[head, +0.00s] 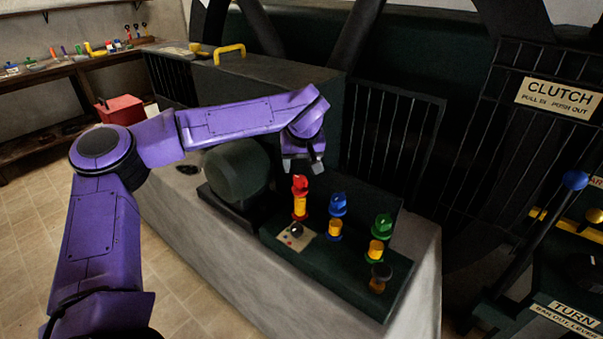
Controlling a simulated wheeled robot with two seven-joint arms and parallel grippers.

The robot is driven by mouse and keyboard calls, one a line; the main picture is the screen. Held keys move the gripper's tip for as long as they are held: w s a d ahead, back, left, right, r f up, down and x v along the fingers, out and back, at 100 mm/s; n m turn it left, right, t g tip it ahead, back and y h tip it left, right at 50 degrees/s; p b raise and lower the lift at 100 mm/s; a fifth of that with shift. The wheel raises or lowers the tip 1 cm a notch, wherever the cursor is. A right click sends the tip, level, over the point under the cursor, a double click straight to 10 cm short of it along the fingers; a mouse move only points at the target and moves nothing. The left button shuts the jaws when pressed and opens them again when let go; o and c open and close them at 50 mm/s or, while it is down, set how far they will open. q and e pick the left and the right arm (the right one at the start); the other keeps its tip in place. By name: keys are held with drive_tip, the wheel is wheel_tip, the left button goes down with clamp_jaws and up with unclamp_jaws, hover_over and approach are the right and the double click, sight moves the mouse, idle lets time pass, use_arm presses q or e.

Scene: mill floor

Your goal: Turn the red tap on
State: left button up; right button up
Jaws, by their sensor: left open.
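The red tap (300,185) has a red top on a yellow body. It stands upright at the left end of a row on a dark green panel (318,268). My left gripper (303,168) points down just above the red tap, at the end of the purple arm. It is open and empty; whether its fingertips touch the tap's top cannot be told. My right gripper is not in view.
A blue tap (337,206) and a green tap (382,225) stand to the right of the red one. A dark knob (296,229) is in front of it. A blue-tipped lever (574,180) stands at the right. A red toolbox (120,109) sits at the left.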

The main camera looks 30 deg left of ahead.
sight(300, 178)
use_arm(q)
drive_tip(key=x, duration=0.6)
drive_tip(key=shift+w+f, duration=0.15)
drive_tip(key=shift+f, duration=0.15)
drive_tip(key=shift+a, duration=0.1)
